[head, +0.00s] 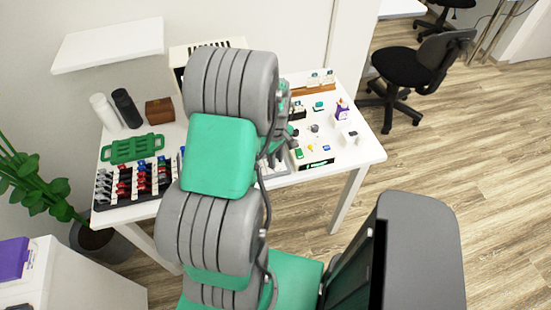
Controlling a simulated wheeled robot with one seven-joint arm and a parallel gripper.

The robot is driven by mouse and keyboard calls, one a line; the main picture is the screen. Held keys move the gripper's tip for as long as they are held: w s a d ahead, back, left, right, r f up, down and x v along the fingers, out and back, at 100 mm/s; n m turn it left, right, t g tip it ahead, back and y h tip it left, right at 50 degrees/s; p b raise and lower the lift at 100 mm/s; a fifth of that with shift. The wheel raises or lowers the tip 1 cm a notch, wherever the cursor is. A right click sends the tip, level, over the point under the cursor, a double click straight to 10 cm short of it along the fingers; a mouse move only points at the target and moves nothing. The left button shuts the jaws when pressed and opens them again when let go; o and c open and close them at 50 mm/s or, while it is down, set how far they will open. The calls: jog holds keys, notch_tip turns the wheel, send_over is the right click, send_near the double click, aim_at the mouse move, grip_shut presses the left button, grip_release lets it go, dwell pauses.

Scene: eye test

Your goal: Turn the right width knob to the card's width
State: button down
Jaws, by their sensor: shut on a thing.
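My gripper (284,140) reaches down over the table (355,158), largely hidden behind my own arm. Only some grey and dark parts of it show. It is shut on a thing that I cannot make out. The right width knob and the card cannot be told apart among the small items here. A white device (315,156) with a black front and a small green display sits near the table's front edge, just right of my gripper. Yellow and blue spots show on its top. A small round grey thing (314,128) lies behind it.
A purple-and-white box (342,109) and a small white box (350,134) stand at right. A wooden rack (314,87) with small bottles is at the back. A green tray (133,149) and a lens rack (135,182) lie at left. A black chair (412,68) stands beyond.

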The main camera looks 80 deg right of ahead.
dwell(0.4)
jog(key=m+b, duration=0.1)
jog(key=m, duration=0.4)
jog(key=shift+m+b, duration=0.3)
jog(key=m+b, duration=0.1)
jog(key=m, duration=0.5)
jog(key=shift+w, duration=0.1)
jog(key=m+b, duration=0.1)
jog(key=m, duration=0.5)
jog(key=shift+m, duration=0.3)
jog(key=m, duration=0.5)
jog(key=shift+b, duration=0.4)
jog(key=shift+m, duration=0.3)
jog(key=c, duration=1.2)
grip_release()
